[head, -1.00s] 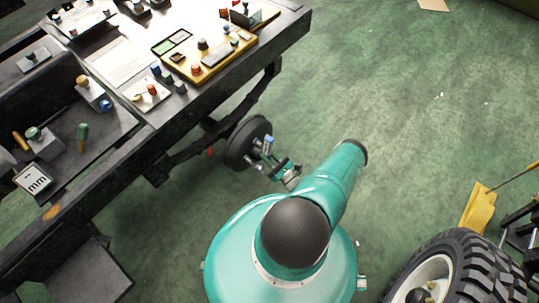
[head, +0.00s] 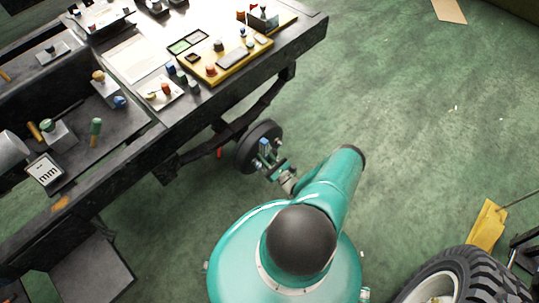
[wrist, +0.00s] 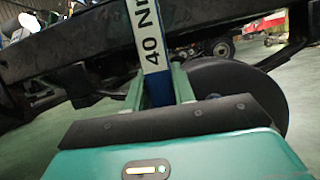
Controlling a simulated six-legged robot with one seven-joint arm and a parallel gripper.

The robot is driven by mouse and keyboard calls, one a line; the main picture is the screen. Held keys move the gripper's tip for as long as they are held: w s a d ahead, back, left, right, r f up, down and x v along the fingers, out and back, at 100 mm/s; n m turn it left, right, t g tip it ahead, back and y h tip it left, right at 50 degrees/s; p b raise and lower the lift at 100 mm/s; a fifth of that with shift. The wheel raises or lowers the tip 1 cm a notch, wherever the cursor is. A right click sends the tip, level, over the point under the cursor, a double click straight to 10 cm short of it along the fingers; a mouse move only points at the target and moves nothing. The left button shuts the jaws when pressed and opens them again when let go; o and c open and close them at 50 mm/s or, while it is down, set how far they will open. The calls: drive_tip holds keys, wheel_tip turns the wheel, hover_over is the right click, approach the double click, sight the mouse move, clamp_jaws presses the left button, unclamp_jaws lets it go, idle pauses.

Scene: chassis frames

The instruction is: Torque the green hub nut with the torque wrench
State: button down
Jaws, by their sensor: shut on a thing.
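My gripper (head: 270,163) is shut on the torque wrench (wrist: 152,62), a blue bar with a white label reading "40 N" and a cut-off letter. The wrench stands up between the two green fingers (wrist: 160,88) in the wrist view. Its blue part also shows small in the head view (head: 264,147). A dark round hub disc (head: 246,153) is under the chassis edge, just behind my gripper. In the wrist view the disc (wrist: 262,92) is right of the fingers, partly hidden by my gripper's body. I cannot make out the green hub nut, or whether the wrench touches the hub.
The black chassis frame (head: 185,143) runs diagonally above the hub and carries a yellow board (head: 210,75) with several small parts. A large tyre (head: 470,280) is at the lower right, near a yellow piece (head: 487,226). The green floor to the right is mostly clear.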

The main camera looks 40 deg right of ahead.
drive_tip(key=a+f+n+g+y, duration=0.1)
drive_tip(key=a+n+y, duration=0.3)
drive_tip(key=n, duration=0.5)
drive_tip(key=shift+w+a+f+y, duration=0.25)
drive_tip(key=shift+w+a+y, duration=0.05)
drive_tip(key=shift+a, duration=1.1)
drive_tip(key=shift+w, duration=0.95)
idle(1.3)
drive_tip(key=shift+r, duration=0.1)
idle(0.4)
drive_tip(key=shift+d+r+m+t+h, duration=0.15)
drive_tip(key=shift+d+r+m+h, duration=0.25)
drive_tip(key=shift+d+m, duration=0.45)
drive_tip(key=shift+d+r+m+t+h, duration=0.15)
drive_tip(key=shift+d+m+h, duration=0.45)
drive_tip(key=shift+m, duration=0.45)
